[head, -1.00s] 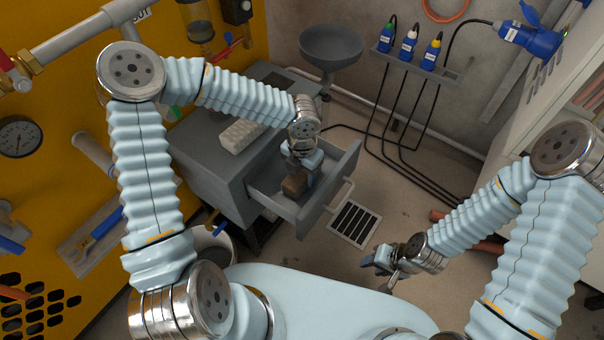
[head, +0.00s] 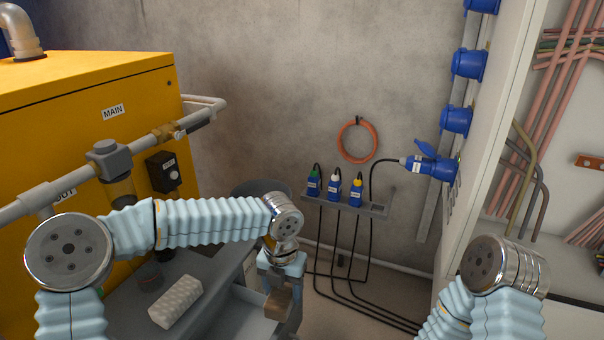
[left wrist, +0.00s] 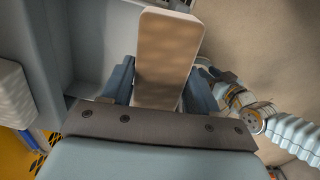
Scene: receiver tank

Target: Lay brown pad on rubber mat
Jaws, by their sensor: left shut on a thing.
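The brown pad (head: 278,304) is a small tan-brown block. It hangs below my left gripper (head: 281,287), which is shut on it. In the left wrist view the pad (left wrist: 168,58) stands out between the two fingers of my left gripper (left wrist: 160,88). The pad is above the open drawer (head: 240,318) of the grey cabinet, beside its right side. I cannot make out the rubber mat for certain. In the left wrist view my right gripper (left wrist: 226,90) shows small and partly hidden; its jaws are unclear. It is outside the head view.
A pale bumpy block (head: 176,302) and a dark round thing (head: 151,279) are on the cabinet top (head: 205,275). A dark bowl (head: 258,187) is behind my left arm. A wall shelf (head: 373,208) holds several blue plugs with hanging cables. A white cabinet stands at right.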

